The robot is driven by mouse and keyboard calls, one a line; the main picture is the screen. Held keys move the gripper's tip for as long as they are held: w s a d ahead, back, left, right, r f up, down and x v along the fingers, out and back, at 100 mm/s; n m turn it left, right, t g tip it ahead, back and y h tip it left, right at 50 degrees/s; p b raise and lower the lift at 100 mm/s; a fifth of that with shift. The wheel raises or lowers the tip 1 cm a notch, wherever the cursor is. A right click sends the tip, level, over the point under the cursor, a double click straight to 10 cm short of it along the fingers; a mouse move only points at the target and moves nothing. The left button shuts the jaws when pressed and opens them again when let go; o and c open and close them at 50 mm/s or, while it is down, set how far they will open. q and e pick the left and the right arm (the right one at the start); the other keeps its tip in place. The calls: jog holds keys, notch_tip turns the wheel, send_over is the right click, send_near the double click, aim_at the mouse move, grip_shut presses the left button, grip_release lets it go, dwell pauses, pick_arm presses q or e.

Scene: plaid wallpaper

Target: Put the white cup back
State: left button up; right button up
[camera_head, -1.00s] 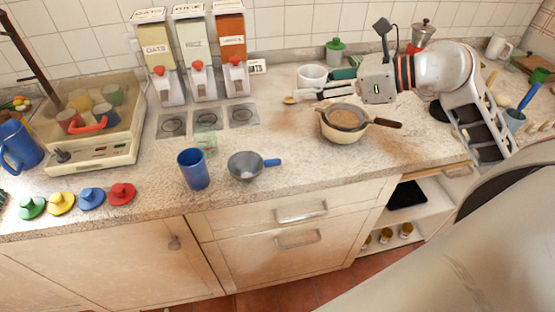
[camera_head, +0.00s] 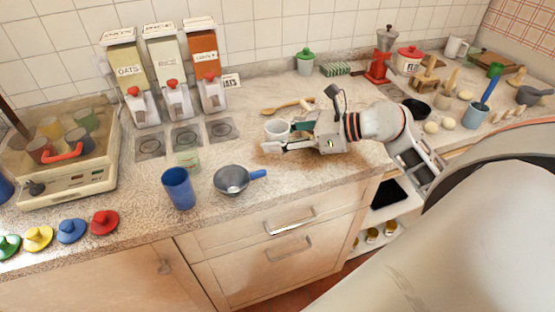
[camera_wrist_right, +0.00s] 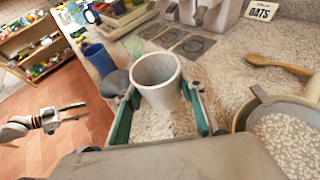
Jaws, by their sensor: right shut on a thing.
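The white cup (camera_head: 277,130) is upright between the fingers of my right gripper (camera_head: 290,138) in the head view. My right gripper is shut on it. In the wrist view the white cup (camera_wrist_right: 157,82) stands between the green-edged fingers, its open rim up. It is over the counter; whether it touches the surface I cannot tell. My left gripper (camera_wrist_right: 72,113) shows at the left of the wrist view, empty, fingers apart, over the floor. It is outside the head view.
A bowl of pale grains (camera_wrist_right: 285,135) is at the wrist view's right. A wooden spoon (camera_head: 288,106) lies behind the cup. Dispensers (camera_head: 168,75) line the wall.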

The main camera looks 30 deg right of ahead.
aim_at(278, 167)
notch_tip(278, 167, down, 3)
jog(key=shift+f, duration=2.3)
jog(key=shift+f, duration=0.15)
jog(key=o, duration=0.9)
